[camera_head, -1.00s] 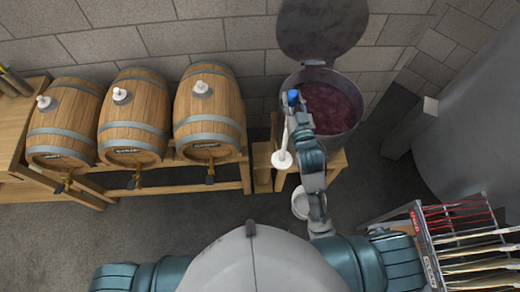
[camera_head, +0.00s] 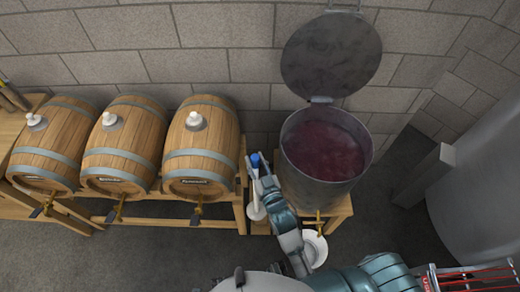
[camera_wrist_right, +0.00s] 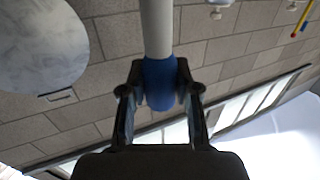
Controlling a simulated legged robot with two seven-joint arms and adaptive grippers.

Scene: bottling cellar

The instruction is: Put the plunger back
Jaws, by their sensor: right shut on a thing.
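The plunger has a blue grip (camera_head: 255,160) and a white shaft ending in a white disc (camera_head: 257,213). My right gripper (camera_head: 262,177) is shut on the blue grip, and the plunger hangs disc down, left of the steel vat (camera_head: 318,185). In the right wrist view the two fingers (camera_wrist_right: 160,95) clasp the blue grip (camera_wrist_right: 160,80), and the white shaft (camera_wrist_right: 157,28) runs out of the top of the picture. The vat stands open with dark red mash (camera_head: 323,150) inside. I cannot tell whether the disc touches the wood behind it. My left gripper is out of view.
The vat's round lid (camera_head: 331,55) is tipped up against the wall. Several wooden barrels, one nearest the vat (camera_head: 202,145), rest on a rack at left. A white bucket (camera_head: 315,248) sits below the vat's tap. A grey tank (camera_head: 485,180) stands at right.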

